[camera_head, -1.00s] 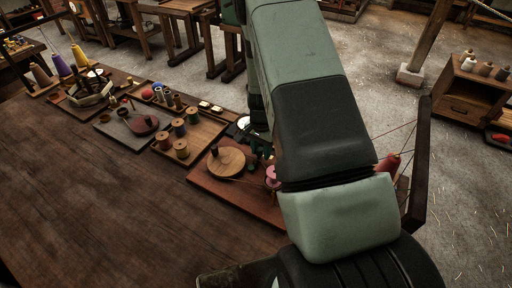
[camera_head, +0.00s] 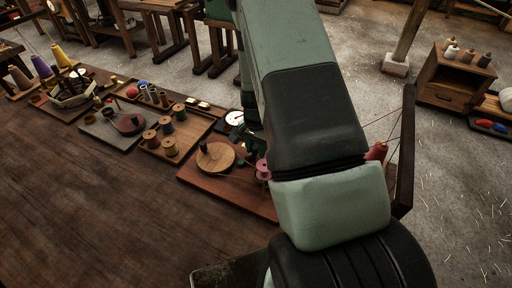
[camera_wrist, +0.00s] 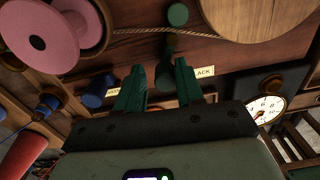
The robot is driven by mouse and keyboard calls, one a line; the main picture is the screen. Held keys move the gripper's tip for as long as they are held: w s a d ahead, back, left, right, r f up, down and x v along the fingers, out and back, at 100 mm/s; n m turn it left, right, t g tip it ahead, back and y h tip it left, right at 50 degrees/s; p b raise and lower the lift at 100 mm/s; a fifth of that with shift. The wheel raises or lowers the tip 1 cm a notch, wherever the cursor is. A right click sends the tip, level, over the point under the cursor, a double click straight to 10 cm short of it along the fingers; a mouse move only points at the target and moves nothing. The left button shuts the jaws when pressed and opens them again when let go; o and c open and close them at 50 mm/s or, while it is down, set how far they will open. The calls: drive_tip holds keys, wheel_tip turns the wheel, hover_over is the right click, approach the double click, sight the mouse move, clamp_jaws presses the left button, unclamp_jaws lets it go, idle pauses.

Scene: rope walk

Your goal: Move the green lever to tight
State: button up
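The green lever (camera_wrist: 171,45) shows in the wrist view, with a round green knob (camera_wrist: 178,14) at its upper end. Its lower part reaches down between my fingertips. My gripper (camera_wrist: 163,72) is open, with dark green fingers apart on either side of the lever's lower part. I cannot tell whether a finger touches it. A pale label ending in "ACK" (camera_wrist: 205,71) is right of the lever by the right finger. Another pale label (camera_wrist: 113,91) lies left, partly hidden and not readable. In the head view my arm hides the lever and most of my gripper.
Close around are a pink spool (camera_wrist: 62,30), a wooden disc (camera_wrist: 255,14) with a cord, a white dial (camera_wrist: 267,110), and blue spools (camera_wrist: 95,95). In the head view, boards of spools (camera_head: 168,142) lie left; the tabletop (camera_head: 90,210) in front is clear.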

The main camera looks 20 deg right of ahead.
drive_tip(key=shift+w+a, duration=0.1)
drive_tip(key=shift+w, duration=0.1)
drive_tip(key=shift+r, duration=3.5)
drive_tip(key=shift+r, duration=0.3)
drive_tip(key=s+a+r+n+t, duration=0.1)
drive_tip(key=s+a+r+n, duration=0.15)
drive_tip(key=r, duration=0.85)
drive_tip(key=s+a+r+n+t, duration=0.2)
drive_tip(key=s+r, duration=0.1)
drive_tip(key=r, duration=0.7)
drive_tip(key=s+a+r+n+t, duration=0.1)
drive_tip(key=s+r+n, duration=0.1)
drive_tip(key=s+r, duration=0.4)
drive_tip(key=s+a+r+n+t, duration=0.1)
drive_tip(key=s+r+n, duration=0.2)
drive_tip(key=s, duration=1)
wheel_tip(320, 180, up, 3)
drive_tip(key=shift+s+a+r+n+t, duration=0.1)
drive_tip(key=shift+s+a+n+t, duration=0.05)
drive_tip(key=shift+a+n+t, duration=0.2)
